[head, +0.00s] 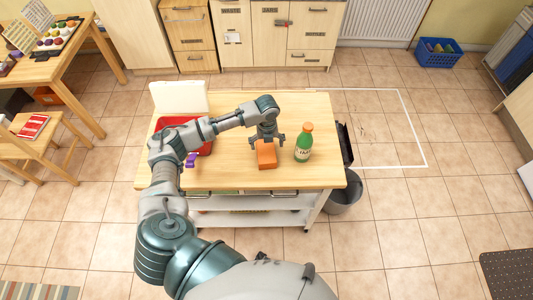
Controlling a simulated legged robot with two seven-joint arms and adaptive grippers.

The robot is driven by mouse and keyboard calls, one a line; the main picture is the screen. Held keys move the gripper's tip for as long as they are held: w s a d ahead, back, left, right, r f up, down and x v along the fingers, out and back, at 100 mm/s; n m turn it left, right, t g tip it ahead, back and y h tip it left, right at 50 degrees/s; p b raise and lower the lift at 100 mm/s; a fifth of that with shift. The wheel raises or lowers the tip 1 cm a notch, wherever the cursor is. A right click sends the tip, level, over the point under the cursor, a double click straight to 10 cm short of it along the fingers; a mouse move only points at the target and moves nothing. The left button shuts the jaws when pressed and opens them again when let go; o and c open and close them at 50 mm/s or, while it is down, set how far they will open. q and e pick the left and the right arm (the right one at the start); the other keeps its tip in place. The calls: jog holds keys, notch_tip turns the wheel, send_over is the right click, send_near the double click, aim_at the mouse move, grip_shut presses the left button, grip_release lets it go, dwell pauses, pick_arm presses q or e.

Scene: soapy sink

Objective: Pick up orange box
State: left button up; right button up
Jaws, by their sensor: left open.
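The orange box (266,155) stands on the wooden top of a table (235,178), near its front edge. My left gripper (267,140) points down right over the box, its fingers open at the box's upper end. I cannot tell whether the fingers touch it. My right gripper is not in view.
A green bottle with an orange cap (303,146) stands close to the right of the box. A grey bin (344,195) stands on the floor at the right.

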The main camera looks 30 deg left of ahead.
aim_at(266, 150)
pick_arm(q)
notch_tip(266, 150, down, 4)
jog(key=shift+a+f, duration=0.1)
jog(key=shift+a, duration=0.05)
jog(key=shift+a+f, duration=0.2)
jog(key=shift+f, duration=0.2)
jog(key=shift+d, duration=0.15)
jog(key=c, duration=1.4)
jog(key=shift+r, duration=0.1)
